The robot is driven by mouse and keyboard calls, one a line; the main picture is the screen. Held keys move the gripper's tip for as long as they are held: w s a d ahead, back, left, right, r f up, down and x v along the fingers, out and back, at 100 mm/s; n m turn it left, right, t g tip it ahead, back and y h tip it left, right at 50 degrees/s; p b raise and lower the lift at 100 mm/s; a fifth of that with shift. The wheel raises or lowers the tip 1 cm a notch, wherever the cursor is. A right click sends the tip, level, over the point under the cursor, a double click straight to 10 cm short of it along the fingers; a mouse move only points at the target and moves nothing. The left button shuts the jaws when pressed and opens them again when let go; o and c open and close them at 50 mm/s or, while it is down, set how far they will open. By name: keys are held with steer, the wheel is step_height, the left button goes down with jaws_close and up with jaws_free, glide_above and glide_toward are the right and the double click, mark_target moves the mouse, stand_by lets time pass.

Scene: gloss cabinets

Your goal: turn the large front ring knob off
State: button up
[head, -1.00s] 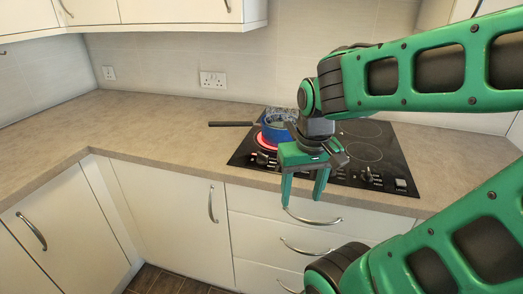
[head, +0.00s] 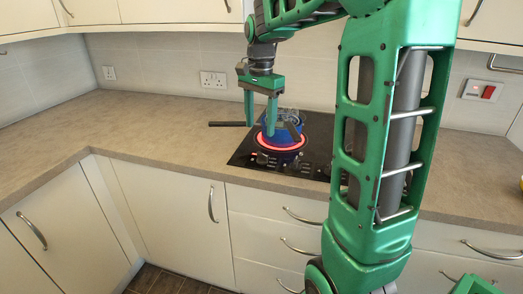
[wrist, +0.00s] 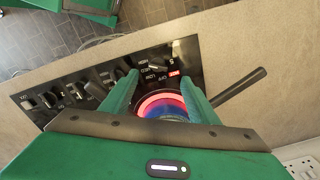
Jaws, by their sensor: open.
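The black hob (head: 240,155) has a red glowing front-left ring (head: 282,148) under a blue pot (head: 283,132). Control knobs line the hob's front edge. The one nearest the glowing ring (head: 262,159) also shows in the wrist view (wrist: 155,66), amid OFF, LOW, MED and HIGH marks with a lit red indicator beside it. Its exact pointer setting is unclear. My gripper (head: 260,130) is open and empty, pointing down above the hob's left side; in the wrist view its fingers (wrist: 160,80) straddle the view of ring and pot. My arm hides the hob's right side.
A dark pan handle (head: 228,124) sticks out left over the counter. More knobs (wrist: 50,98) run along the hob in the wrist view. The beige counter (head: 140,125) is clear on the left. Upper cabinets (head: 170,10) hang above.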

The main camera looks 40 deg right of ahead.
mark_target(262, 154)
steer(key=shift+m, duration=0.5)
steer(key=f, duration=0.7)
steer(key=d+f, duration=0.1)
steer(key=f, duration=0.2)
steer(key=shift+w+d+f, duration=0.1)
steer(key=shift+w+f, duration=0.1)
steer(key=c, duration=1.1)
steer(key=shift+o, duration=0.3)
